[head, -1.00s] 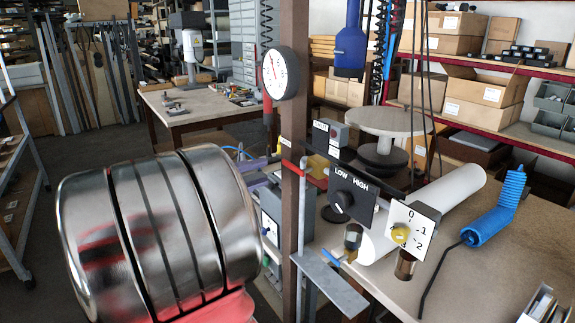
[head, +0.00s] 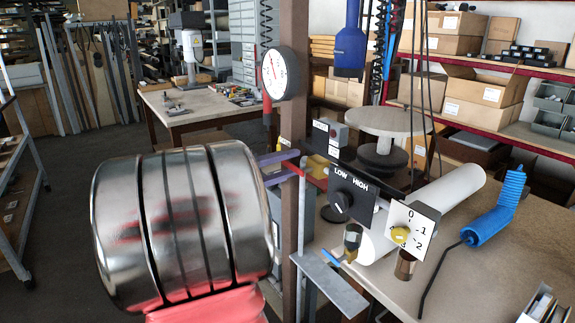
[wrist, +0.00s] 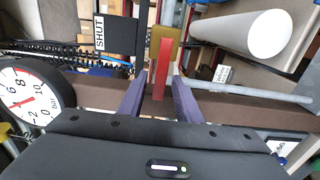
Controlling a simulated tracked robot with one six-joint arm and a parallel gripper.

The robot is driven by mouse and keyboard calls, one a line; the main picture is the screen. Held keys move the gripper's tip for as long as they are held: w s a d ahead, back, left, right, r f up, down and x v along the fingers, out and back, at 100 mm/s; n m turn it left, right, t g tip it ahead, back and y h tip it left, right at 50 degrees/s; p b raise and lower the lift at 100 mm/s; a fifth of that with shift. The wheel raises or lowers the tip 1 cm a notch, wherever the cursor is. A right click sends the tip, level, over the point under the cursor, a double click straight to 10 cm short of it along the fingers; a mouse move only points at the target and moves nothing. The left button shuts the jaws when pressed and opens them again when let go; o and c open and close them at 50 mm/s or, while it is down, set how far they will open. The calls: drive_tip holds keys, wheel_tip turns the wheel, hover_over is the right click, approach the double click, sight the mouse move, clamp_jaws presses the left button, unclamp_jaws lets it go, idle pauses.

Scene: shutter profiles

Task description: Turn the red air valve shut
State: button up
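The red air valve handle (wrist: 162,68) stands upright in the wrist view, in front of a brass-coloured body (wrist: 168,42) and across the line of the grey pipe. Part of the red handle (head: 316,172) also shows beside the brown post in the head view. My gripper (wrist: 161,82) is open, with one purple finger on each side of the handle and a gap visible on both sides. In the head view my gripper (head: 282,167) reaches the post from the left. A SHUT label (wrist: 100,31) is up and left of the handle.
A pressure gauge (head: 280,73) is on the brown post (head: 293,120). A LOW/HIGH switch (head: 351,193) and a numbered dial (head: 411,230) are right of it. A grey pipe (wrist: 250,90) runs close to the right finger.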

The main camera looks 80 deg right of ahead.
drive_tip(key=shift+c, duration=0.5)
clamp_jaws()
drive_tip(key=shift+f, duration=0.1)
